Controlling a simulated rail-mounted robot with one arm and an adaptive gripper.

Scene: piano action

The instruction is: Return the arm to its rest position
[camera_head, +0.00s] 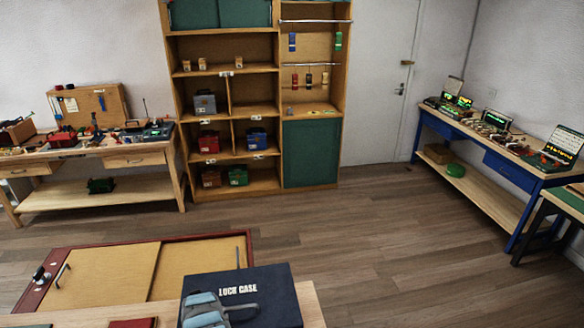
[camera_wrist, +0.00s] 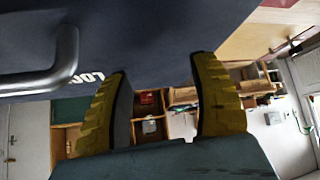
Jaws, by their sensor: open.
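My gripper (camera_wrist: 160,66) shows in the wrist view with its two yellow ridged fingers spread apart. It is open, with nothing held between the fingers. A dark navy case (camera_wrist: 150,30) with white lettering and a grey handle (camera_wrist: 45,65) fills the top of the wrist view, close to the fingertips. I cannot tell whether the fingers touch it. In the head view the lettered case (camera_head: 262,292) is at the bottom middle, with a blue-grey part, likely of my arm, in front of its left side. The fingers cannot be made out there.
A wooden surface (camera_head: 313,305) lies under the case. A red-framed wooden panel (camera_head: 205,240) is just beyond it. A tall shelf (camera_head: 262,180) stands at the back, a workbench (camera_head: 110,155) at left and a blue-legged bench (camera_head: 470,130) at right. The floor between (camera_head: 400,240) is clear.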

